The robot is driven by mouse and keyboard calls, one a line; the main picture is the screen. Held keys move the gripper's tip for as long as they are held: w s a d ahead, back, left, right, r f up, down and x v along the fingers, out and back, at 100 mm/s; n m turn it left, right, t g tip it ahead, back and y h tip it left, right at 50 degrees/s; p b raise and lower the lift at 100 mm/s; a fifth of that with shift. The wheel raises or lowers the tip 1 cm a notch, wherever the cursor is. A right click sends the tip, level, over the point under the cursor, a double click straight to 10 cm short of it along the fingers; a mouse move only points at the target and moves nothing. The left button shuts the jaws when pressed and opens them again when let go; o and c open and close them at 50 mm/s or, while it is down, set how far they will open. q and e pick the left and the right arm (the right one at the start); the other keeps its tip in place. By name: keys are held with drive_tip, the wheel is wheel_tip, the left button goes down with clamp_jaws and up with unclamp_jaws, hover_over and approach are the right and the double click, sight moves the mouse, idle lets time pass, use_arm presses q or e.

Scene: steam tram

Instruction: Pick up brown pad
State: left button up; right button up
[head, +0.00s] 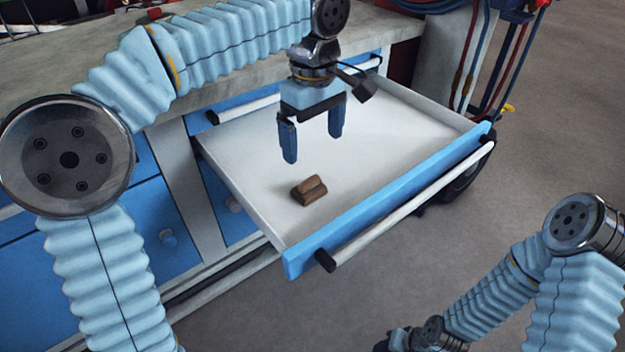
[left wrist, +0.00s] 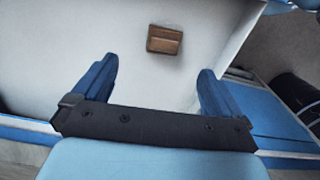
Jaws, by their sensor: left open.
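The brown pad (head: 309,190) is a small brown block lying on the white floor of the open drawer (head: 385,125), near its front left corner. It also shows in the left wrist view (left wrist: 165,40), beyond the fingertips and roughly between them. My left gripper (head: 313,148) hangs over the drawer with its fingers pointing down, open and empty. It is above the pad and apart from it. In the left wrist view its two blue fingers (left wrist: 157,75) are spread wide. My right arm shows at the lower right in the head view, but its fingers are not visible.
The drawer has raised walls, a blue front (head: 400,195) and a white bar handle (head: 410,205). The grey worktop (head: 250,65) lies behind it above blue cabinets. Hoses (head: 500,60) hang at the upper right. The rest of the drawer floor is bare.

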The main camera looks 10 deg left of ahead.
sight(309, 180)
use_arm(q)
wheel_tip(309, 180, down, 6)
drive_tip(key=shift+r+b, duration=0.15)
drive_tip(key=shift+b, duration=0.25)
drive_tip(key=f, duration=0.5)
drive_tip(key=shift+s+a+f+b, duration=0.15)
drive_tip(key=shift+a+b, duration=0.2)
drive_tip(key=shift+c, duration=0.2)
drive_tip(key=c, duration=1.1)
